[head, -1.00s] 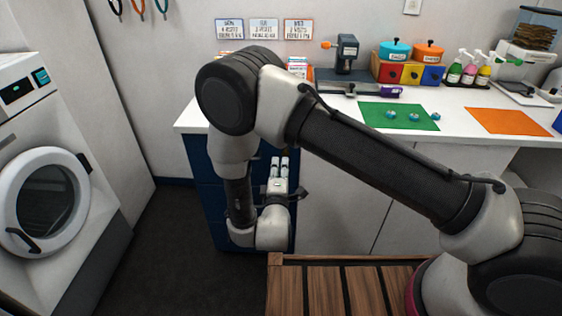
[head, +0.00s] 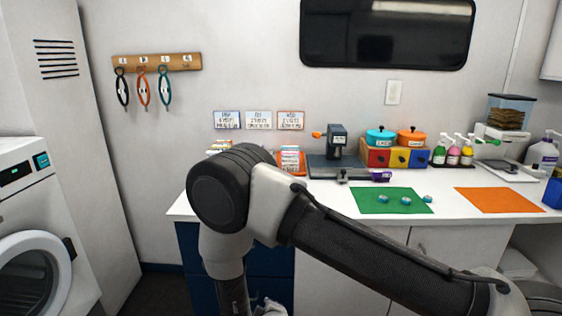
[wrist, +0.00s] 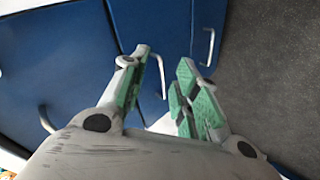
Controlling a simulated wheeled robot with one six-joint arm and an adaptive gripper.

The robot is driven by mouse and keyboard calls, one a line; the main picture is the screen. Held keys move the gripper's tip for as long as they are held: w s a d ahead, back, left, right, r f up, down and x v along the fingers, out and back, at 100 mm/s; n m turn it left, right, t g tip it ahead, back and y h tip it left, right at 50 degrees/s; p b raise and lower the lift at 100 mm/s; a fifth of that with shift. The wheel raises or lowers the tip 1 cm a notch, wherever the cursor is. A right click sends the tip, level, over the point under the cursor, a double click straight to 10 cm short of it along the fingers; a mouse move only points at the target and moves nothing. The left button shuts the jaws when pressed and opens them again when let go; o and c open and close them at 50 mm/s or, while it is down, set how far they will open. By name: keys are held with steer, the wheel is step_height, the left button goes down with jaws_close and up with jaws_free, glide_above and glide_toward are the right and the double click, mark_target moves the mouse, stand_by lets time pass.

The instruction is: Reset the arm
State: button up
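My arm is folded in front of the counter, with its elbow high at the left end of the counter in the head view. In the wrist view my gripper (wrist: 167,85) has its two green-padded fingers apart with nothing between them. It points at the blue drawer fronts (wrist: 70,60) and the dark floor (wrist: 265,70). In the head view the gripper is almost wholly below the bottom edge of the picture.
The white counter (head: 330,210) holds a green mat (head: 385,203) with small teal round things, an orange mat (head: 495,200), coloured drawers (head: 398,158) and several bottles. A washer (head: 30,230) stands left. Leashes (head: 143,88) hang on the wall.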

steer(key=s+r+m+g, duration=0.3)
steer(key=s+r+g, duration=0.3)
steer(key=g, duration=0.1)
steer(key=s+d+r+m+g, duration=0.25)
steer(key=d+r, duration=0.65)
steer(key=r, duration=0.5)
steer(key=s+d+r+m+t, duration=0.2)
steer(key=s+d+r+m, duration=0.2)
steer(key=d+r, duration=1)
steer(key=s+d+r+m+t+h, duration=0.1)
steer(key=s+d+r+m, duration=0.3)
steer(key=d+r, duration=0.9)
steer(key=s+d+t, duration=0.1)
steer(key=d, duration=0.3)
steer(key=shift+s+r, duration=0.3)
steer(key=shift+r, duration=0.05)
